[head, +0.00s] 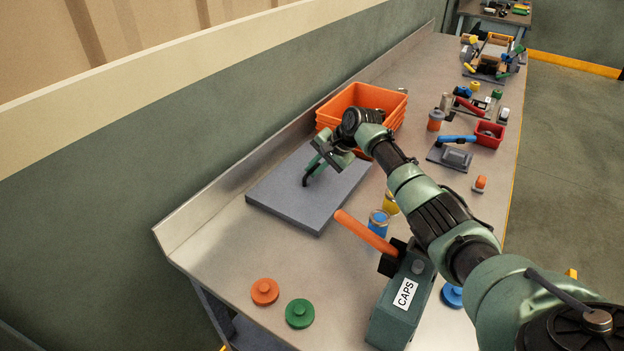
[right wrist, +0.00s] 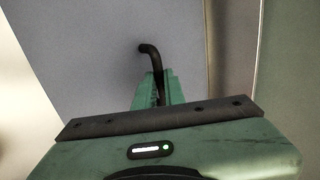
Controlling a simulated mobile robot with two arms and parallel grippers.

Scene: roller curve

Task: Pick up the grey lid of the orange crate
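The grey lid (head: 270,200) is a flat slab lying at the wall side of the bench, in front of the orange crate (head: 362,97). Its dark bent handle (right wrist: 150,52) stands up from it in the right wrist view. My right gripper (head: 312,170) is over the lid at this handle. In the right wrist view the green fingers (right wrist: 160,90) are close together, with the dark handle between them. The fingers hide part of the handle. I cannot tell whether the lid touches the bench all along its underside. My left gripper is not in view.
A green CAPS box (head: 398,310) stands near my right forearm, with an orange bar (head: 366,231) and a blue-topped can (head: 378,222) close by. Orange (head: 265,291) and green (head: 300,313) caps lie at the near edge. A raised ledge runs along the wall. Several items stand farther back.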

